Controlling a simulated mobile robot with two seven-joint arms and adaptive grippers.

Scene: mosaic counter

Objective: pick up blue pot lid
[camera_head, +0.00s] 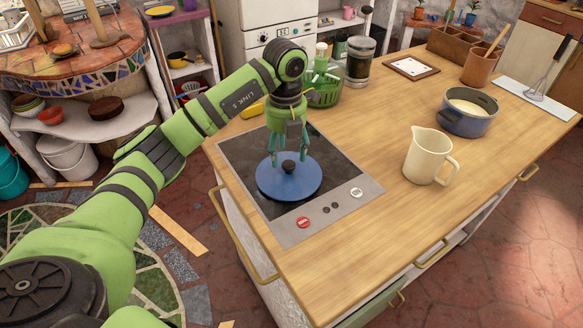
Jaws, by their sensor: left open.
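The blue pot lid (302,184) lies flat on the dark cooktop (236,161) set in the wooden counter. I cannot tell whether the fingertips touch the lid. A blue pot (467,122) with pale contents stands uncovered on the counter to the right. My right gripper is not in view.
A cream pitcher (427,157) stands between the cooktop and the pot. A green basket (325,93) and a glass jar (359,62) stand behind my left gripper. The counter's front is clear.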

